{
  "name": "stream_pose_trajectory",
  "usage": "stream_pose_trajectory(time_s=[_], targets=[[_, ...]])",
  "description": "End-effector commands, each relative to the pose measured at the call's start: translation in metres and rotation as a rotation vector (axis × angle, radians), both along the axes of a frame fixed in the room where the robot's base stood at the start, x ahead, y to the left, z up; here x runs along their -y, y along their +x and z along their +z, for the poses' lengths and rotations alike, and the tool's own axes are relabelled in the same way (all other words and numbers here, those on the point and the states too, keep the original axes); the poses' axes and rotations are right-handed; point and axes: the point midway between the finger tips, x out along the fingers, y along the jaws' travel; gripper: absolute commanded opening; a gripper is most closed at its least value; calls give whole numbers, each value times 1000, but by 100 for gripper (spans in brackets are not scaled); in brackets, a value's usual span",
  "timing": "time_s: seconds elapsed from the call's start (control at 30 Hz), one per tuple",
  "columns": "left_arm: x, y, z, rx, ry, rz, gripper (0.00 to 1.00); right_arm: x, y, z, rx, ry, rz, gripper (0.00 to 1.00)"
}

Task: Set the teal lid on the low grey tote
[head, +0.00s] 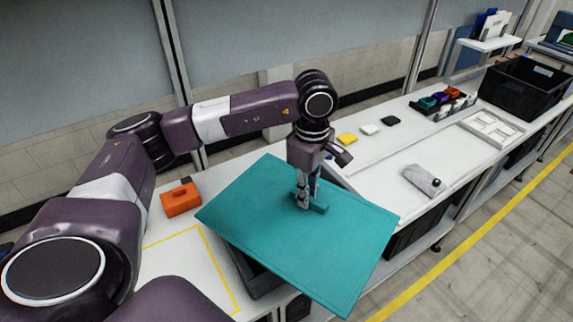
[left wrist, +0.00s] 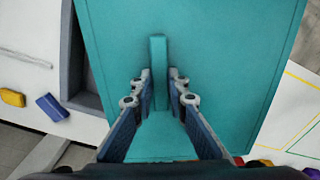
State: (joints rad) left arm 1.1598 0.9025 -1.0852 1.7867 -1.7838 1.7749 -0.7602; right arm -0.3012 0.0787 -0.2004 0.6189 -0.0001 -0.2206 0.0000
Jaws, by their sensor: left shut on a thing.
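The teal lid (head: 255,220) is a large flat panel with a raised bar handle (left wrist: 158,75) at its middle. My left gripper (head: 306,203) is shut on that handle, with a finger on each side of it in the left wrist view (left wrist: 156,90). The low grey tote (head: 262,283) is mostly hidden under the lid. Its grey wall also shows along the lid's left side in the left wrist view (left wrist: 75,70). The lid is turned and off to one side relative to the tote. I cannot tell the exact gap between them. My right gripper is not in view.
An orange block (head: 181,199) stands left of the lid, by a yellow taped outline (head: 215,262). Yellow, white and black blocks (head: 390,121) lie behind. A grey item (head: 421,180), a white tray (head: 491,128) and a black crate (head: 525,88) are to the right.

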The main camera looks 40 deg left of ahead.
Motion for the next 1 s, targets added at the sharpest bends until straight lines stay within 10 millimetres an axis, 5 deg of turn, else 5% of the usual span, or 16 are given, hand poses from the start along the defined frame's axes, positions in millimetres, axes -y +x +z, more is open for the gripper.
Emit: stream_pose_trajectory(time_s=[0.2, 0.4, 1.0], targets=[[-56, 30, -3, -4, 1, 666, 0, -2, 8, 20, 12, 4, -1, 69], [-90, 41, -9, -1, 0, 1048, 0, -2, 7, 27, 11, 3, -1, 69], [-101, 43, -39, -1, -1, 1171, 0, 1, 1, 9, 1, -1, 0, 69]])
